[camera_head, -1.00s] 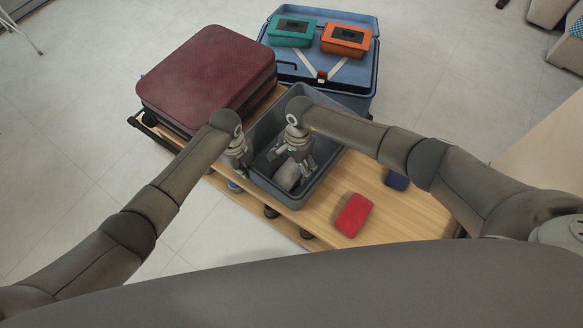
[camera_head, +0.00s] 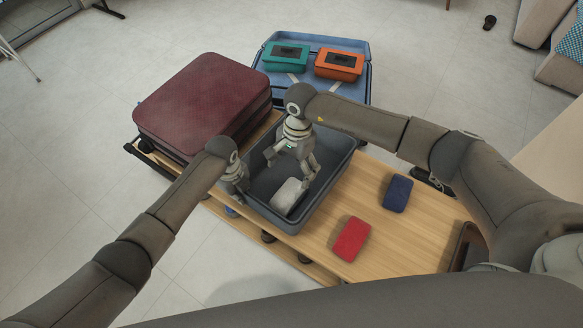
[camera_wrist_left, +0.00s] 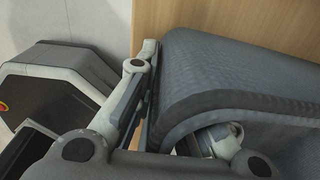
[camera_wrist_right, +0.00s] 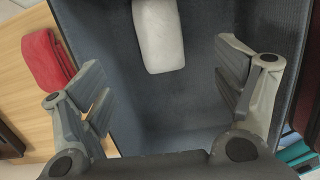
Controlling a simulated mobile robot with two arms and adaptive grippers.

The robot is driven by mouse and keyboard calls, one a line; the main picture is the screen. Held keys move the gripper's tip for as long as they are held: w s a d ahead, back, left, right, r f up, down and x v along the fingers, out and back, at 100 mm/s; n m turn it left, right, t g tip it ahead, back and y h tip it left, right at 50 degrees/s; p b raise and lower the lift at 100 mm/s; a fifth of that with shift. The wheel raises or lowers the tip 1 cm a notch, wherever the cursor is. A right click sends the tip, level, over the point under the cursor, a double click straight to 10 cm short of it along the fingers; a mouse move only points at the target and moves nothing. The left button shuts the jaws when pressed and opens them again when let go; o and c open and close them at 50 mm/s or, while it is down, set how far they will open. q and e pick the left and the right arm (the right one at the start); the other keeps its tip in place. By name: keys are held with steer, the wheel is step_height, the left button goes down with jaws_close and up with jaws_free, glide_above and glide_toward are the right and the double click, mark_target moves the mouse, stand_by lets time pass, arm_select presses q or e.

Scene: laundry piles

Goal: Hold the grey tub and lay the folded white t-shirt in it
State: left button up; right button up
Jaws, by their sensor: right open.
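The grey tub (camera_head: 325,196) stands on the wooden bench. The folded white t-shirt (camera_head: 288,197) lies on the tub floor near its front wall; it also shows in the right wrist view (camera_wrist_right: 158,36). My right gripper (camera_head: 307,178) is over the inside of the tub, open and empty, with its fingers spread apart in the right wrist view (camera_wrist_right: 170,85). The t-shirt lies clear of them. My left gripper (camera_head: 240,186) is at the tub's left wall. In the left wrist view its fingers (camera_wrist_left: 175,118) straddle the tub's rim (camera_wrist_left: 195,95), closed on it; the contact is partly hidden.
A red folded cloth (camera_head: 350,238) and a dark blue one (camera_head: 397,194) lie on the bench (camera_head: 375,215) right of the tub. A maroon suitcase (camera_head: 205,100) is at left. Behind the tub, an open blue suitcase (camera_head: 352,95) holds a teal box (camera_head: 286,57) and an orange box (camera_head: 339,65).

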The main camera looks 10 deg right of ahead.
arm_select(q)
steer(key=o, duration=0.3)
steer(key=shift+o, duration=0.2)
step_height(320, 180, up, 12)
steer(key=shift+s+a, duration=0.15)
stand_by(0.3)
